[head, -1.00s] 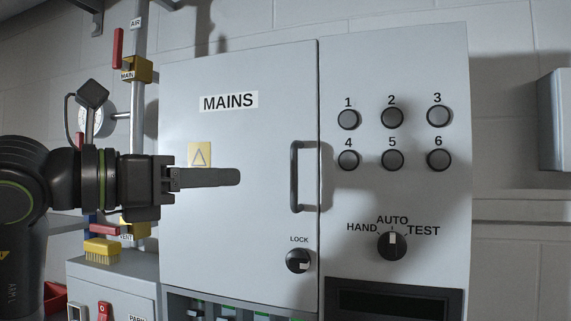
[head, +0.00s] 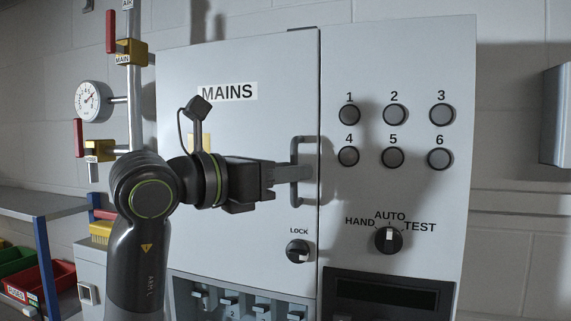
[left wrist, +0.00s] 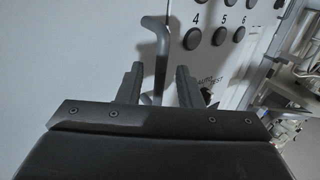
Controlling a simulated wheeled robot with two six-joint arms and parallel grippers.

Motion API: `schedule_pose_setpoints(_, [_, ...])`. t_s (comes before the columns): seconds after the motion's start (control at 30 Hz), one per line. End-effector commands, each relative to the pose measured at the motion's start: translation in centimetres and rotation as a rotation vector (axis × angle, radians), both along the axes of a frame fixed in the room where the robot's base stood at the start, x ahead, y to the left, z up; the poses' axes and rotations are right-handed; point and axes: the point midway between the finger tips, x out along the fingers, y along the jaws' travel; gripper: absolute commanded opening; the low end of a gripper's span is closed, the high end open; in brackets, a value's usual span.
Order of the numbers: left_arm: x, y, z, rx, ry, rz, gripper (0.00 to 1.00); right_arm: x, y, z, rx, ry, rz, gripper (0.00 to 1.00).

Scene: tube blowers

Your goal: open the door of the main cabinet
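The main cabinet's door (head: 225,130) is a grey panel marked MAINS. It looks shut, flush with the panel to its right. Its upright bar handle (head: 296,140) is near the door's right edge. A round lock knob (head: 298,251) is below the handle. My left gripper (head: 299,172) is at the handle, its fingers covering the middle of the bar. In the left wrist view the two fingers (left wrist: 159,72) are apart and open, with the handle bar (left wrist: 159,45) between them. Clear gaps show on both sides of the bar. My right gripper is not in view.
The right panel has several round buttons (head: 394,115) and a HAND/AUTO/TEST selector (head: 388,239). Left of the cabinet are a pipe with yellow valves (head: 129,52) and a gauge (head: 93,101). A shelf with red (head: 38,283) and green bins is at the lower left.

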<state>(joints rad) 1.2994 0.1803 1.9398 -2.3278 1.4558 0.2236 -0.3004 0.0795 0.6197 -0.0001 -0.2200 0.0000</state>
Motion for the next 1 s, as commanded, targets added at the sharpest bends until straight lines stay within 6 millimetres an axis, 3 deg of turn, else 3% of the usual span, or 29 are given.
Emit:
schedule_pose_setpoints(0.27, [0.09, -0.1, -0.05, 0.0, 0.0, 0.0, 0.32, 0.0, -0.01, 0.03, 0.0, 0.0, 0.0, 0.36])
schedule_pose_setpoints(0.53, [0.08, -0.09, -0.04, 0.0, 0.0, 0.0, 0.0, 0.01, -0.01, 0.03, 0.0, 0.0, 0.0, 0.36])
schedule_pose_setpoints(1.0, [-0.59, -0.07, -0.17, 0.001, -0.001, -0.013, 0.0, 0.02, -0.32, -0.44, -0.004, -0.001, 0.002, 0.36])
